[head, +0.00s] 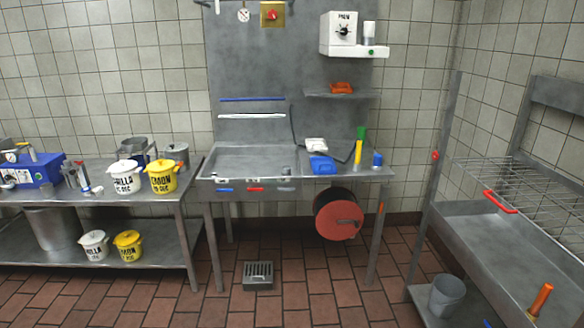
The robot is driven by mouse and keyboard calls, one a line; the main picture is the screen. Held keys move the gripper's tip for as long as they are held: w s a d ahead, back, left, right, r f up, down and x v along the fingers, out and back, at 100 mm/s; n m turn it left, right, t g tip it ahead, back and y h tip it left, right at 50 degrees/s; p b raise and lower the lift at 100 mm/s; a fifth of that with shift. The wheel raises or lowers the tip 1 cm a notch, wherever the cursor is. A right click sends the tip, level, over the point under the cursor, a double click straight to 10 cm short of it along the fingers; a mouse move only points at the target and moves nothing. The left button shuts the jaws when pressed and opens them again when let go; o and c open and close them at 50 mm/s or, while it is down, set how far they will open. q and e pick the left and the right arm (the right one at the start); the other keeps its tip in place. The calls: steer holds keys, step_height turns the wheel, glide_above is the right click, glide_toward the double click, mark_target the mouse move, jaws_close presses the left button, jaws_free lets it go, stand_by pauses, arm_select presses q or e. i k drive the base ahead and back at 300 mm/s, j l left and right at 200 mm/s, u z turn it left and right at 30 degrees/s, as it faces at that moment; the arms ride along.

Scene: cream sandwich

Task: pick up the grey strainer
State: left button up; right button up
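No thing in the head view is clearly recognisable as the grey strainer. A grey tapered vessel (447,297) stands upright on the low shelf at the lower right; its inside is too small to make out, so I cannot tell if it is the strainer. A grey slotted box (258,275) sits on the floor below the sink. Grey metal pots (178,153) stand at the back of the left table. Neither of my grippers is in view.
The left steel table (187,191) carries white (124,177) and yellow (163,176) buckets and a blue box (35,171). A steel sink (245,158) is in the middle, with a red reel (338,214) below. A wire rack (530,190) stands right. The middle floor is mostly clear.

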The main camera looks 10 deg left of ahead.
mark_target(287, 170)
steer(key=i+l, duration=0.1)
steer(key=i, duration=0.75)
steer(key=i+l, duration=0.1)
steer(key=i, duration=0.75)
